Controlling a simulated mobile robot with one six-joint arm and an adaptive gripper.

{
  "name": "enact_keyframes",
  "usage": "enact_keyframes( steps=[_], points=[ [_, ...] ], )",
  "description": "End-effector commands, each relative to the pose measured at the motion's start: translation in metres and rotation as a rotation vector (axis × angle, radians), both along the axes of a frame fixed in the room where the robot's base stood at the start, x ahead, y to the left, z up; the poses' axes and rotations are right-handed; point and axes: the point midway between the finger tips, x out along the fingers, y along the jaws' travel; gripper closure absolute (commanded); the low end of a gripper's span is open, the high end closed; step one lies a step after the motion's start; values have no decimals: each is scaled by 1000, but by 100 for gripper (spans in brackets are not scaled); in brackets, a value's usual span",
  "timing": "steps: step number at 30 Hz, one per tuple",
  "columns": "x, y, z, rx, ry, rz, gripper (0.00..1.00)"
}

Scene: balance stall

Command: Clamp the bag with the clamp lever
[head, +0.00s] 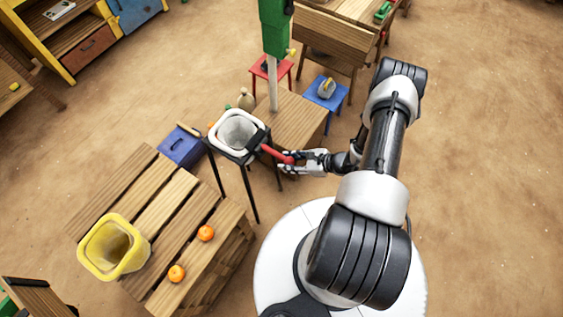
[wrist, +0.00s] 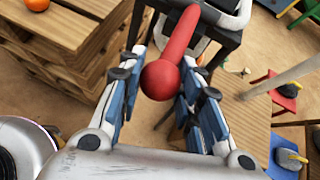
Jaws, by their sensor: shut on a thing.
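The red clamp lever (head: 273,152) sticks out from the dark front of a black-legged stand (head: 252,200). A pale, open-mouthed bag (head: 238,132) hangs in the stand inside a white rim. My gripper (head: 290,160) is shut on the ball end of the lever, to the right of the stand. In the wrist view, the lever's red ball (wrist: 160,80) sits between the blue-padded fingers. Part of the white rim (wrist: 238,14) shows at the top. The clamp's contact with the bag cannot be made out.
A slatted wooden table (head: 190,215) at left holds a yellow bin (head: 84,245) and oranges (head: 206,233). A blue box (head: 182,148) stands behind it. A wooden block table (head: 300,112) with a post is behind the stand. Small red and blue stools stand beyond. Open floor lies at right.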

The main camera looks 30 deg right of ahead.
Motion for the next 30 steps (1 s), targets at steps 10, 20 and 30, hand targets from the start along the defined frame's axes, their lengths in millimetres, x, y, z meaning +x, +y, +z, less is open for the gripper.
enact_keyframes(
  steps=[10, 20, 30],
  points=[
    [6, 5, 48, -168, 279, 13, 100],
    [16, 11, 72, -242, 416, 6, 100],
    [26, 16, 86, -240, 412, 4, 100]
  ],
)
